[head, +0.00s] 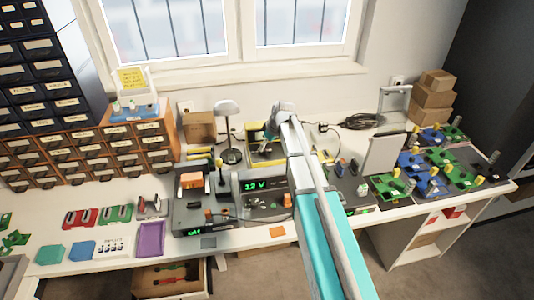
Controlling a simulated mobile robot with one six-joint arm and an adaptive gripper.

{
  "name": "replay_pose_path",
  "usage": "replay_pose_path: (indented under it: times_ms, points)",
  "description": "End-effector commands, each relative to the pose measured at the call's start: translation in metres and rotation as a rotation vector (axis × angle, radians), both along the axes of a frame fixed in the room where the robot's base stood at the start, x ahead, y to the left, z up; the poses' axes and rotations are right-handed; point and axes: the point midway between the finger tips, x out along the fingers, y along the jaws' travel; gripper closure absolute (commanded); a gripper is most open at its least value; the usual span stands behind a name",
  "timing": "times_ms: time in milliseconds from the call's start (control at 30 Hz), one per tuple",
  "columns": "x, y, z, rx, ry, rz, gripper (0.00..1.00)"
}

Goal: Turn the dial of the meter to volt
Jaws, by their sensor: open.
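My gripper (270,131) is at the back of the bench, at the far end of my white and turquoise arm. It is small in the head view and its jaws are open, with nothing seen between them. It is above or beside a dark, yellow-edged device (256,158), which looks like the meter. My arm and gripper hide part of this device. I cannot make out its dial or where the dial points.
An orange-topped grey station (192,210) and a lamp (229,125) stand left of my arm. A purple tray (150,239) lies at the front edge. Green and blue boards (430,172) fill the right. Drawer cabinets (85,150) stand left.

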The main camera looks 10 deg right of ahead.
Motion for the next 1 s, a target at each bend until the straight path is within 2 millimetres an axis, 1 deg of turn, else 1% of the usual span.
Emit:
replay_pose_path:
  times_ms: [33,100,400,600,967,1000]
  points:
    - [0.002,0.001,-0.008,0.000,0.000,0.000,0.19]
    - [0.003,0.003,-0.013,0.000,0.000,0.001,0.19]
    - [0.009,0.009,-0.031,0.000,0.000,0.000,0.19]
    - [0.010,0.011,-0.035,0.000,0.000,0.000,0.19]
    - [0.010,0.011,-0.035,0.000,0.000,0.000,0.19]
    - [0.010,0.011,-0.035,0.000,0.000,0.000,0.26]
